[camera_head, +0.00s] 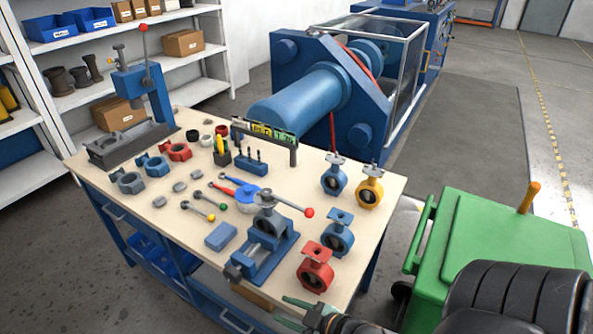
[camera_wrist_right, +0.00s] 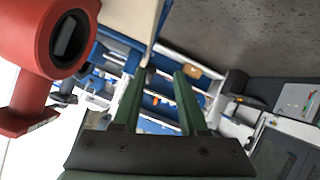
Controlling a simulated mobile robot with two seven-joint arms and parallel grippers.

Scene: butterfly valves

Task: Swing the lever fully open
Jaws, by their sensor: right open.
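A blue-grey vise (camera_head: 262,252) near the front of the workbench holds a butterfly valve (camera_head: 267,222). A grey lever (camera_head: 287,202) extends from the valve's top toward the right and ends in a red ball. My right gripper (camera_head: 293,308) is at the bench's front edge, below the vise and left of the black arm, apart from the lever. Its two green fingers (camera_wrist_right: 158,100) are spread and empty in the right wrist view. A red valve (camera_head: 315,266) stands right of the vise; a large red valve part (camera_wrist_right: 62,45) fills the wrist view's upper left. My left gripper is not in view.
Blue valves (camera_head: 337,238) and a yellow valve (camera_head: 369,192) stand on the right of the bench (camera_head: 130,215). A green cart (camera_head: 480,245) stands at the right.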

